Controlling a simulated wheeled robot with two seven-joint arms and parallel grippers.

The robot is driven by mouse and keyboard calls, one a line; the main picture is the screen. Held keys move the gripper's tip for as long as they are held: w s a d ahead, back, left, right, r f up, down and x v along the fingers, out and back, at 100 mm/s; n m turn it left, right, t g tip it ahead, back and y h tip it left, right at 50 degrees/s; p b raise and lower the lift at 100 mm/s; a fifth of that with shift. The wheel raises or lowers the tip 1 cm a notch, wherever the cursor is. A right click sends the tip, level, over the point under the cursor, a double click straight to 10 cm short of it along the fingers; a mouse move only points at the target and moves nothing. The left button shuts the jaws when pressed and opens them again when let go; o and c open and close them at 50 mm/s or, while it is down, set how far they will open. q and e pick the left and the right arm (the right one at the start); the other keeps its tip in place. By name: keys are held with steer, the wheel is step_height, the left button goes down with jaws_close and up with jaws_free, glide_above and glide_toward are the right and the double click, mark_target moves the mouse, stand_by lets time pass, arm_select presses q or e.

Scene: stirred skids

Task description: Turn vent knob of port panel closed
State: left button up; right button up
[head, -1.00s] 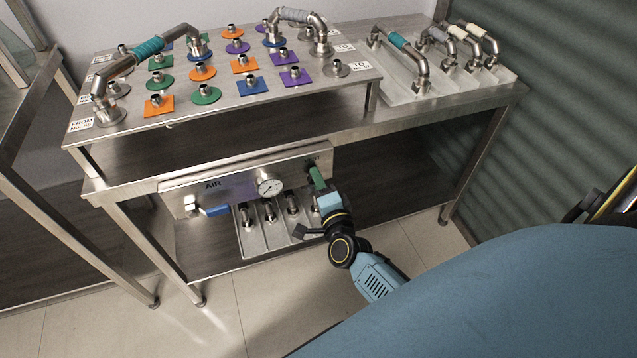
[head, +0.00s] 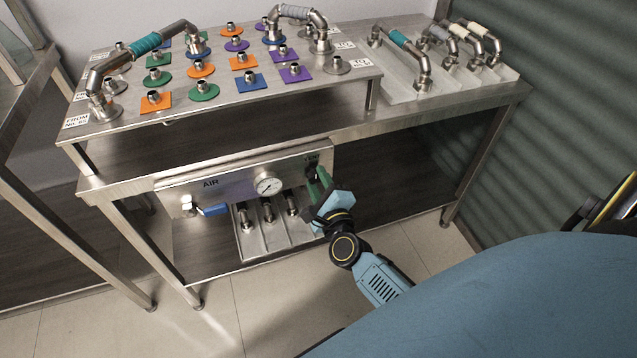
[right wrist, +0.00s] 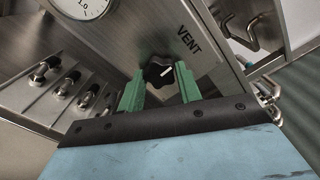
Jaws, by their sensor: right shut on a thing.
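The port panel (head: 232,181) is a steel plate below the table top, marked AIR at left and VENT at right. The black lobed vent knob (right wrist: 158,73) with a white mark shows in the right wrist view, below the VENT label (right wrist: 189,41). My right gripper (right wrist: 158,85) has its green fingers on either side of the knob, shut on it. In the head view my right gripper (head: 318,180) is at the panel's right end and mostly hides the knob. My left gripper is not in view.
A gauge (head: 268,184) and a blue-handled valve (head: 211,210) sit on the panel left of the gripper. A tray (head: 254,248) with steel fittings is below. The table (head: 420,117) carries pipes and coloured ports above. Floor is free in front.

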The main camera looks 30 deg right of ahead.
stand_by(0.5)
steer(key=o, duration=1)
steer(key=shift+s+a, duration=0.1)
steer(key=shift+s, duration=0.45)
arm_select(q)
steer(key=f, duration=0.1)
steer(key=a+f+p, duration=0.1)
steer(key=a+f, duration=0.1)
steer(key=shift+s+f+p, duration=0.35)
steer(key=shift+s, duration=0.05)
arm_select(e)
steer(key=v, duration=1.2)
steer(key=shift+s, duration=0.2)
